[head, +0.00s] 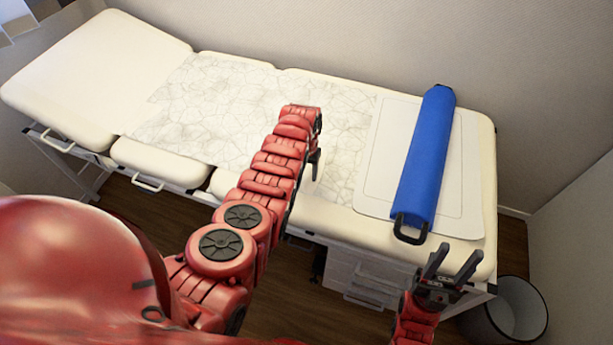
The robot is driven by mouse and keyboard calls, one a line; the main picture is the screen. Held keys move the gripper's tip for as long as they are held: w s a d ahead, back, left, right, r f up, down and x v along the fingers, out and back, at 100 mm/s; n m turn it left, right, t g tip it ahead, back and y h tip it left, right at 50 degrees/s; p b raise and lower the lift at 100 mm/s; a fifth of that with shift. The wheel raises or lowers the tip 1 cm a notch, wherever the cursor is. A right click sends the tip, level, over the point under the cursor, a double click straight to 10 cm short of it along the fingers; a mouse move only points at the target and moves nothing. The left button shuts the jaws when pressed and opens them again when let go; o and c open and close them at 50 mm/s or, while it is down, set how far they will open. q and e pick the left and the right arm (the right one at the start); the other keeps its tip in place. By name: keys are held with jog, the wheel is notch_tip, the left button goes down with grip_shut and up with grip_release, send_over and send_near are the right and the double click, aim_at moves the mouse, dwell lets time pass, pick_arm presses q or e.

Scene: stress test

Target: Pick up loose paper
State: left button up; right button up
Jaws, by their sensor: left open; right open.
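A crinkled, whitish paper sheet (205,112) lies spread over the middle of the cream padded examination table (75,85). My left arm reaches across it and hides part of it. My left gripper (315,165) shows only as a small dark part beside the arm, over the right part of the paper. It is open, and I cannot tell whether it touches the paper. My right gripper (455,262) is open and empty, its two dark fingers pointing up near the table's front right corner, apart from the paper.
A blue roll (426,155) with a dark handle lies on a flat white pad (462,190) at the table's right end. White drawers (365,282) are under the table. A bin (530,310) stands at lower right. Walls close off the back and right.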

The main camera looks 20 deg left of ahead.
pick_arm(q)
jog(key=shift+f, duration=0.2)
grip_shut()
dwell(0.4)
